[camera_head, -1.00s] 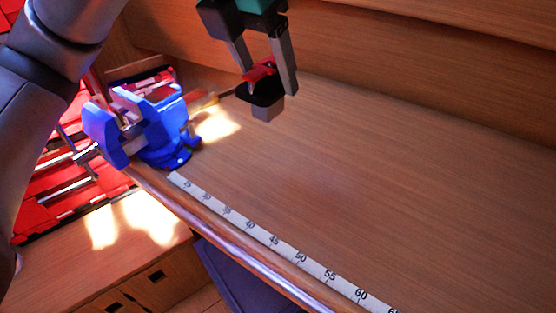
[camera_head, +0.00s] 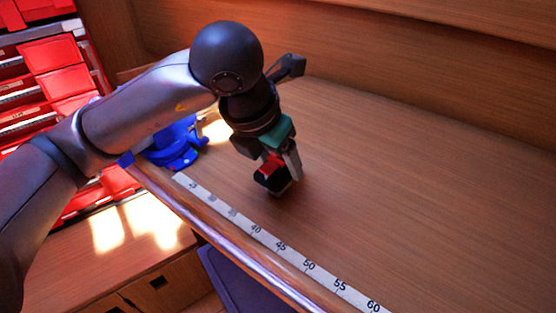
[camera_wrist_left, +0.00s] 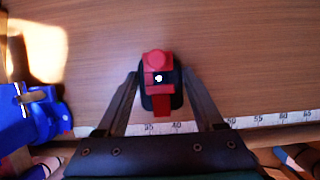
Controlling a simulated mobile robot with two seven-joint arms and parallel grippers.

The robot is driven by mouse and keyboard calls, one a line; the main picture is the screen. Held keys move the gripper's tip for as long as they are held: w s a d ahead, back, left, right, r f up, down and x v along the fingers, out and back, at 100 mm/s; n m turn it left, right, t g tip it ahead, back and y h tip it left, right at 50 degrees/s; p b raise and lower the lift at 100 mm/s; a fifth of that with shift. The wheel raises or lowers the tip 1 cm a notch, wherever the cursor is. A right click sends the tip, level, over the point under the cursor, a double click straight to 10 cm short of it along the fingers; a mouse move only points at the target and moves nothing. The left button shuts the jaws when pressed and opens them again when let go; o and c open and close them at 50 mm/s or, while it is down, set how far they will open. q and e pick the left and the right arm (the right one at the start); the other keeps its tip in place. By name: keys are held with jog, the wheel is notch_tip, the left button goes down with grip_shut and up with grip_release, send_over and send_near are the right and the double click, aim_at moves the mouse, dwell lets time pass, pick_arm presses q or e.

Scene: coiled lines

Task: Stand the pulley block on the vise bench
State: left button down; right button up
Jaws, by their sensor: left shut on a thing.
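The pulley block (camera_head: 271,180), a black body with a red top part, is between the fingers of my left gripper (camera_head: 279,168) over the wooden vise bench (camera_head: 400,190). My left gripper is shut on it; in the left wrist view the block (camera_wrist_left: 158,88) sits between the two fingers (camera_wrist_left: 160,95). Its underside is at or close to the bench top; I cannot tell whether it touches. The blue vise (camera_head: 175,146) is mounted at the bench's left end, partly hidden behind my left arm. My right gripper is not in view.
A white measuring tape strip (camera_head: 281,246) runs along the bench's front edge. Red storage bins (camera_head: 50,95) stand at the left. A wooden back wall (camera_head: 430,75) rises behind the bench. The bench to the right of the block is clear.

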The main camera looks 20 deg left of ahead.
pick_arm(q)
jog(key=shift+f, duration=0.1)
jog(key=shift+c, duration=2.3)
grip_release()
jog(key=shift+f, duration=0.15)
jog(key=o, duration=0.4)
jog(key=shift+o, duration=0.2)
jog(key=shift+s+r, duration=0.1)
jog(key=shift+r, duration=0.5)
jog(key=p+v, duration=0.2)
jog(key=v, duration=0.9)
jog(key=shift+s+r, duration=0.1)
jog(key=shift+s, duration=0.05)
